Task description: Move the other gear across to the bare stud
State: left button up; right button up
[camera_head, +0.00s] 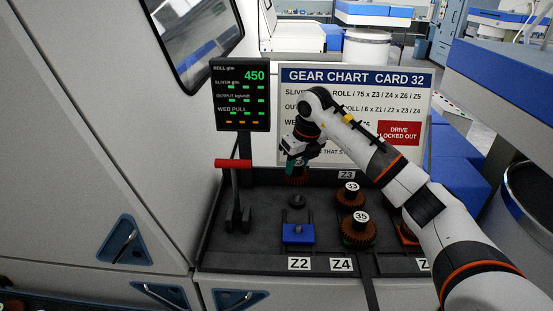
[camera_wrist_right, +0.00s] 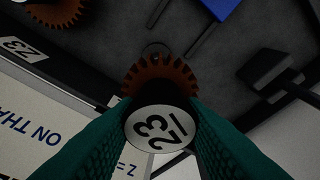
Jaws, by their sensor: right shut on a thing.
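My right gripper (camera_head: 296,162) is shut on a brown toothed gear (camera_head: 297,180) and holds it over the back of the dark tray (camera_head: 258,258). In the right wrist view the gripper's green fingers (camera_wrist_right: 162,125) clasp the gear's dark hub, whose white top reads 23; its brown teeth (camera_wrist_right: 160,78) show beyond. A bare dark stud (camera_head: 297,201) stands in the tray just in front of the held gear. A ring-shaped part (camera_wrist_right: 155,52) shows beyond the teeth in the wrist view. My left gripper is not in view.
Gears marked 33 (camera_head: 351,196) and 35 (camera_head: 358,231) stand right of the stud. A blue block (camera_head: 298,234) sits in front of it. A red-handled lever (camera_head: 234,185) stands at left. The gear chart (camera_head: 345,78) and a display (camera_head: 240,95) rise behind.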

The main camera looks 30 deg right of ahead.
aim_at(301, 174)
jog(key=shift+s+d, duration=0.25)
jog(key=shift+d, duration=0.35)
jog(key=shift+w+a+f, duration=0.1)
jog(key=shift+a+f, duration=0.2)
jog(key=shift+f, duration=0.05)
jog(key=shift+f+b, duration=0.55)
jog(key=shift+b, duration=0.05)
notch_tip(301, 174, down, 4)
jog(key=shift+r+b, duration=0.25)
jog(key=shift+b, duration=0.9)
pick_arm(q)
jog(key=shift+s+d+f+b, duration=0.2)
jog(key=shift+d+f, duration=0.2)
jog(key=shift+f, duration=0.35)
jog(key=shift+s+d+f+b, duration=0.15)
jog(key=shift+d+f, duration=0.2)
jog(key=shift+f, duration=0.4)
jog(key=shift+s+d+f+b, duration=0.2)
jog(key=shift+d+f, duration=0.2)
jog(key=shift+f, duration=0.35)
pick_arm(e)
jog(key=shift+f, duration=0.95)
jog(key=o, duration=1.1)
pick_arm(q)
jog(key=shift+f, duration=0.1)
pick_arm(e)
jog(key=shift+r, duration=0.15)
